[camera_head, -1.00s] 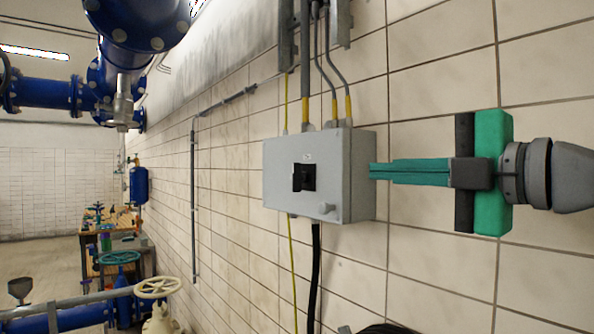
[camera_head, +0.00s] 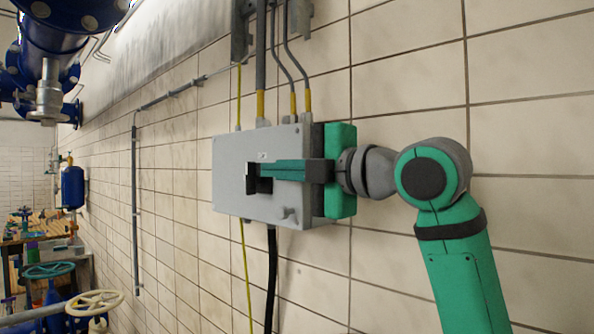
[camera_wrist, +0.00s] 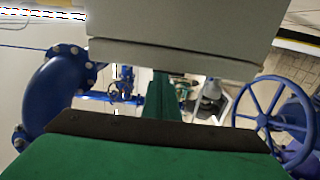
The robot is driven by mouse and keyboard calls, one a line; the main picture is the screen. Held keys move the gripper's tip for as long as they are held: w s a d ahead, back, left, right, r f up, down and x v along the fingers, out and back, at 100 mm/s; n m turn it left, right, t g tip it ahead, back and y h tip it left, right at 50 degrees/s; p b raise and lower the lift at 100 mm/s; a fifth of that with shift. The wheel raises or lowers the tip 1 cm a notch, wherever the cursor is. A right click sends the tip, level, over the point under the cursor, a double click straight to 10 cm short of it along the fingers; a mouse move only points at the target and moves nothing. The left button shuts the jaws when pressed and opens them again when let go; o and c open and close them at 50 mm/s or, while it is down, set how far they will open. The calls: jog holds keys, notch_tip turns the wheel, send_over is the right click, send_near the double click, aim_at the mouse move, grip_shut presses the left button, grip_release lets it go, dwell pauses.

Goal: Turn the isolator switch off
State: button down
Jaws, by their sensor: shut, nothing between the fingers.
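The isolator switch is a grey box (camera_head: 232,168) on the tiled wall, with a black switch handle (camera_head: 252,180) on its front face. My gripper (camera_head: 262,169) is shut and empty. Its green fingers lie across the front of the box in the head view, with the tips at the black handle and covering part of it. I cannot tell whether the tips touch it. In the wrist view the fingers (camera_wrist: 162,95) point away beside the grey box (camera_wrist: 180,35); the handle does not show there.
Conduits (camera_head: 262,60) enter the box from above, and a black cable (camera_head: 271,270) hangs below it. Blue pipes (camera_head: 75,20) are at the upper left. Valve handwheels (camera_head: 95,303) are at the lower left. The wall right of the box is bare tile.

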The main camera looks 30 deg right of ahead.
aim_at(251, 170)
jog(key=x, duration=0.2)
jog(key=shift+w, duration=0.4)
jog(key=shift+w+a, duration=0.2)
